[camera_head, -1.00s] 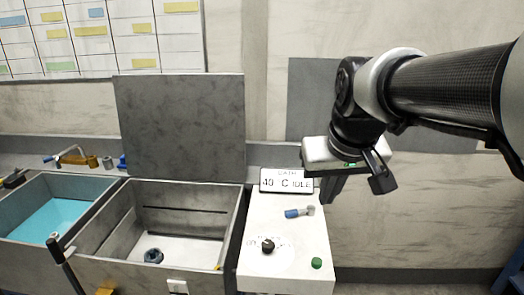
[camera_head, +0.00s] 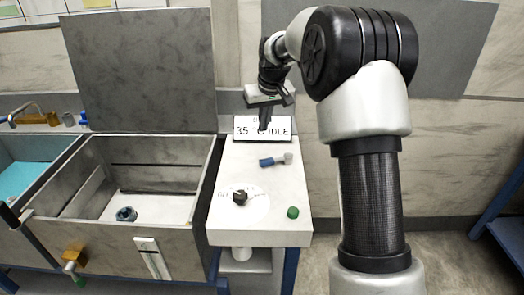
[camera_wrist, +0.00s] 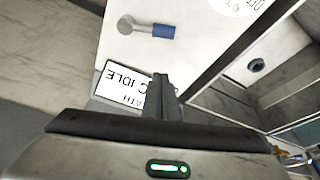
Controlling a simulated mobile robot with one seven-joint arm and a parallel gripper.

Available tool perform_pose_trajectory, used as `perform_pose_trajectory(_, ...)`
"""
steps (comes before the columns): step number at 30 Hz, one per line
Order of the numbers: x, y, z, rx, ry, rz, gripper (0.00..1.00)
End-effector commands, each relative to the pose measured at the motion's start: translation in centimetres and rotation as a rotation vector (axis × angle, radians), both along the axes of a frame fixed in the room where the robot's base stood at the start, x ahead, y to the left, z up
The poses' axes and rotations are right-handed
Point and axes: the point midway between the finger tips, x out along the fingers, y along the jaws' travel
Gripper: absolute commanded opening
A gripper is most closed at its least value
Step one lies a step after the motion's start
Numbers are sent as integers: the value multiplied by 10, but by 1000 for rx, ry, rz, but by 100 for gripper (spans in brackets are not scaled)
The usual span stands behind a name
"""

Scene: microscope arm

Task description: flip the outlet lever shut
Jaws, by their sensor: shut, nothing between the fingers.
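A lever with a blue grip and a grey pivot (camera_head: 275,159) lies on the white control panel (camera_head: 225,205), and it also shows at the top of the wrist view (camera_wrist: 152,29). A brass valve (camera_head: 75,255) with a small handle sits low on the front of the open grey bath. The frames do not label either one as the outlet lever. My gripper (camera_head: 264,122) is shut and empty, in front of the display and apart from the blue-gripped lever. Its closed fingers (camera_wrist: 164,92) show in the wrist view.
The display (camera_head: 262,128) reads 35 °C IDLE. A black knob (camera_head: 240,198) and a green button (camera_head: 293,212) sit on the panel. The bath (camera_head: 150,215) holds a dark round fitting (camera_head: 126,214), and its raised lid (camera_head: 140,70) stands behind.

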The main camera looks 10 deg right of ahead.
Motion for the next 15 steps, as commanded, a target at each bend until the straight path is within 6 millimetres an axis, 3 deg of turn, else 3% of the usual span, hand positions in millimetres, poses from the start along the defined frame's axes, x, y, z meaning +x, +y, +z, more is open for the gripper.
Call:
perform_pose_trajectory(8,0,0,-1,0,0,0,0)
perform_pose_trajectory(15,8,2,-28,0,4,0,0)
